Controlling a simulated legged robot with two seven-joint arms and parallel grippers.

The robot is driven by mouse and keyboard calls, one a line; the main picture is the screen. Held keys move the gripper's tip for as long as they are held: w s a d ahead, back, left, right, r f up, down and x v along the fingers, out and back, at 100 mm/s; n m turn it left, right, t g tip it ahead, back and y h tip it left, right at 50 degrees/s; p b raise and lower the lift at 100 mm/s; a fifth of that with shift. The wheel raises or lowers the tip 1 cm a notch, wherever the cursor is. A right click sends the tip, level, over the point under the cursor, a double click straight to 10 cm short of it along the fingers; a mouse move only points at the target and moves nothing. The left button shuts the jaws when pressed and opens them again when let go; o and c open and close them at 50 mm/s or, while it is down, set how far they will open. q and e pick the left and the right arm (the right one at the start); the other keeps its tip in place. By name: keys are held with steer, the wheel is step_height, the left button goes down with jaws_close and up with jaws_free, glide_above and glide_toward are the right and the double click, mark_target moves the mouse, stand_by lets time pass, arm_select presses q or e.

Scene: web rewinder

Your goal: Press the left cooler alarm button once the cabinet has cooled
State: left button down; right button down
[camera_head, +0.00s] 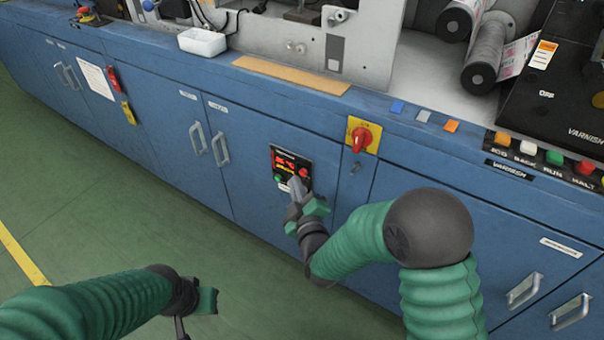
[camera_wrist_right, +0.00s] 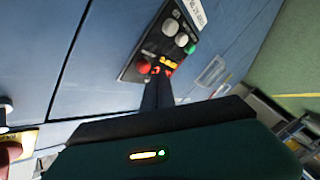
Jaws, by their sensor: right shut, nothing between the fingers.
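A small black control panel (camera_head: 291,165) is set in the blue cabinet front. It has a lit red display, a green button (camera_head: 278,178) at its left and a red button (camera_head: 303,172) at its right. My right gripper (camera_head: 297,186) is shut and empty, its tips just in front of the panel's lower part. In the wrist view the fingers (camera_wrist_right: 158,92) point at the panel (camera_wrist_right: 150,42), close to the lit display. A red button (camera_wrist_right: 143,66), white buttons and a green button (camera_wrist_right: 190,48) show there. Contact cannot be told. My left gripper (camera_head: 200,302) is low at left, jaws unclear.
A red rotary switch (camera_head: 361,136) on a yellow plate is right of the panel. Cabinet handles (camera_head: 220,150) stick out at left. A white tray (camera_head: 202,42) and a tan strip (camera_head: 292,76) lie on the ledge. Green floor at left is clear.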

steer(key=shift+w, duration=0.1)
steer(key=shift+w+d+r, duration=0.1)
steer(key=shift+w+d, duration=0.15)
steer(key=shift+w+d, duration=0.35)
steer(key=shift+w, duration=0.05)
stand_by(0.9)
steer(key=shift+a, duration=0.1)
steer(key=shift+s+a, duration=0.45)
steer(key=shift+s, duration=0.3)
steer(key=s+a, duration=0.1)
steer(key=s, duration=0.1)
steer(key=s+a, duration=0.2)
stand_by(0.4)
steer(key=shift+d, duration=0.1)
stand_by(0.5)
